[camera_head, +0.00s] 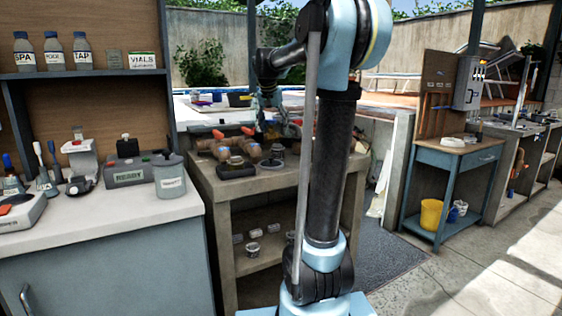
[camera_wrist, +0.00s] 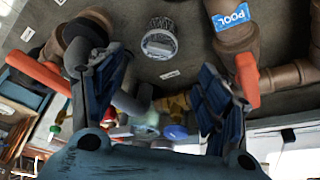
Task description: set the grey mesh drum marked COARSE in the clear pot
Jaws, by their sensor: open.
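In the wrist view my gripper (camera_wrist: 160,68) is open, with its two dark blue fingers wide apart and nothing between their tips. A small round grey-and-white object with a mesh-like side (camera_wrist: 160,41) is on the grey surface beyond the fingertips, apart from them. I cannot read COARSE on it, nor tell whether it is the drum or the clear pot. In the head view a small clear-looking container (camera_head: 278,158) and a dark low item (camera_head: 237,168) are on the concrete bench (camera_head: 215,187). My arm hides part of that bench.
Brown pipework with red handles and a blue POOL label (camera_wrist: 231,15) flanks the gripper. The left counter (camera_head: 105,215) holds a READY box (camera_head: 127,177) and a grey lidded tub (camera_head: 171,178). Small parts lie on the bench's lower shelf. A blue table (camera_head: 440,157) stands right.

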